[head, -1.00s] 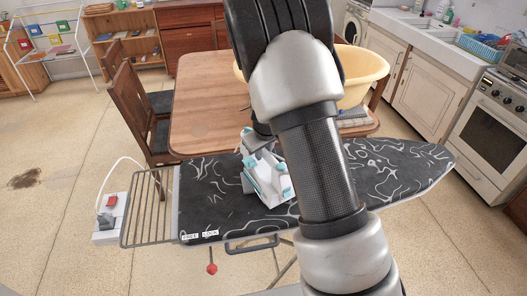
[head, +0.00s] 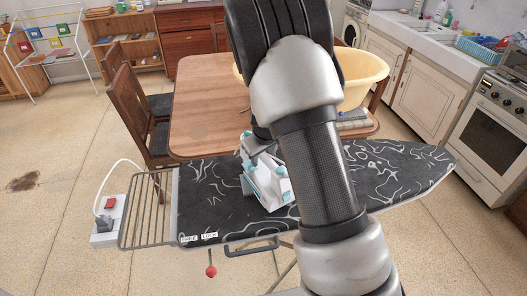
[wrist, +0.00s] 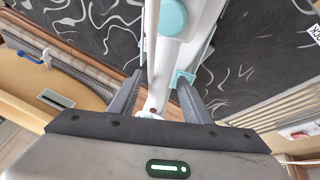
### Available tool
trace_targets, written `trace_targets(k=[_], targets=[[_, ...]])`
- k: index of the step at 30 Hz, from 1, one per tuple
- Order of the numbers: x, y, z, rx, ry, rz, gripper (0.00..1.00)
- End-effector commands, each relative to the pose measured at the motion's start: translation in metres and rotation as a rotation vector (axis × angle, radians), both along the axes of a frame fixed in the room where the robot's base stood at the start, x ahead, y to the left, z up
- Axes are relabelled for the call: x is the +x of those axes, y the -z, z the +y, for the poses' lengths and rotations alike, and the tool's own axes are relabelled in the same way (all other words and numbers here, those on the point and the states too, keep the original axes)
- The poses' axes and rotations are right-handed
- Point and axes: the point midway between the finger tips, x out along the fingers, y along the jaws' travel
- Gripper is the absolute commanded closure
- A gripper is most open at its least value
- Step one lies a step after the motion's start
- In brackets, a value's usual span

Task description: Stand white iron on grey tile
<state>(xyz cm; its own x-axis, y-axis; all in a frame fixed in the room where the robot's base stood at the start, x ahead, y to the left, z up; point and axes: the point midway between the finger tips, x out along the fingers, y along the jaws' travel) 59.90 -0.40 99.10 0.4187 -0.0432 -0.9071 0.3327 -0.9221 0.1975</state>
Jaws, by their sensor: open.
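The white iron (head: 280,186) with teal parts is on the dark patterned ironing board (head: 215,190), partly hidden behind my arm in the head view. I cannot tell how it rests. In the wrist view a white bar of the iron (wrist: 160,85) runs between the two fingers of my gripper (wrist: 156,92). The fingers are apart, with a gap beside the bar. In the head view my gripper is mostly hidden by my arm, at the iron's upper end. A flat greyish thing (head: 352,124) lies on the wooden table's near right corner; I cannot tell whether it is the grey tile.
A wire rack (head: 150,205) with a white socket box (head: 105,222) and a cord is at the board's left end. The wooden table (head: 205,100) with a yellow basin (head: 362,75) stands behind. Chairs stand left of it. The board's right part is bare.

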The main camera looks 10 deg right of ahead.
Motion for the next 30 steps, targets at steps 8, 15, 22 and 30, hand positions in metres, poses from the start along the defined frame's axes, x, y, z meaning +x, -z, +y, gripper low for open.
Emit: trace_targets(k=[8, 15, 22, 30], targets=[[-0.014, -0.038, 0.003, 0.001, -0.002, -0.007, 0.56], [-0.039, -0.094, 0.006, 0.002, -0.003, -0.01, 0.56], [-0.06, -0.138, 0.007, 0.002, -0.001, -0.01, 0.56], [-0.071, -0.159, 0.007, -0.001, 0.001, -0.008, 0.56]])
